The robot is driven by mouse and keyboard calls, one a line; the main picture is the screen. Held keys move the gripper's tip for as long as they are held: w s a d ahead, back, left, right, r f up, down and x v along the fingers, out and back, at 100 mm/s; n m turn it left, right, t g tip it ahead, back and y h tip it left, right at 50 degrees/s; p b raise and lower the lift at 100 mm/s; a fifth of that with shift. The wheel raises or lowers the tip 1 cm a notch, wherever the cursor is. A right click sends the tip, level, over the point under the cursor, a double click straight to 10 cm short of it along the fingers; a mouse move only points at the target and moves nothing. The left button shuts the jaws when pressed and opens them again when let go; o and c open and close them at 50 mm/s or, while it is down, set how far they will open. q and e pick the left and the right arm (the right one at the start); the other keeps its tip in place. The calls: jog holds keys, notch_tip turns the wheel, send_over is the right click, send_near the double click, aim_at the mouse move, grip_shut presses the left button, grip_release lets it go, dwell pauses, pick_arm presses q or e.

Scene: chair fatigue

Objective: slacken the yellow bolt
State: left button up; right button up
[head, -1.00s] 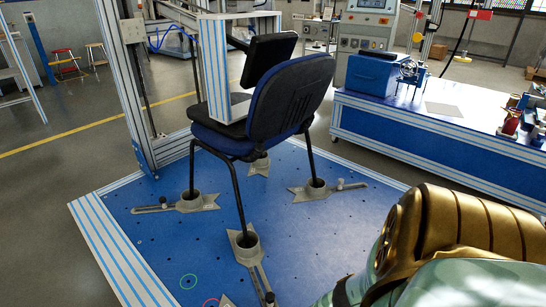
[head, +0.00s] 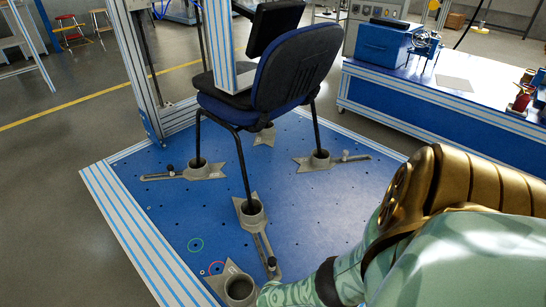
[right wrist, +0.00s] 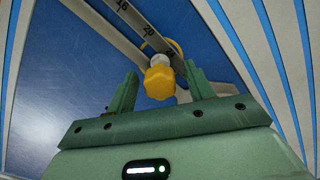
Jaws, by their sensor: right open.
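In the right wrist view, the yellow bolt (right wrist: 158,80) has a lobed head and a pale collar. It sits beside a metal bar with number marks (right wrist: 140,22). My right gripper (right wrist: 160,88) is open, with one finger on each side of the bolt head. A gap shows on both sides, wider on the right. In the head view, my right arm reaches in from the lower right. Its gripper and the yellow bolt do not show there. My left gripper is in neither view.
A black and blue chair (head: 292,70) stands with its legs in metal cup clamps on the blue platform (head: 175,215). A nearer clamp cup (head: 240,288) is beside my right arm. A blue-sided bench (head: 430,105) stands at the right.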

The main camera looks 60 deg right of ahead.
jog(key=m, duration=0.3)
jog(key=shift+w+a+r, duration=0.1)
jog(key=shift+r, duration=0.05)
jog(key=shift+m, duration=0.4)
jog(key=m, duration=0.4)
jog(key=shift+p, duration=0.35)
jog(key=c, duration=1)
jog(key=n, duration=0.3)
jog(key=shift+n, duration=0.4)
jog(key=n, duration=0.4)
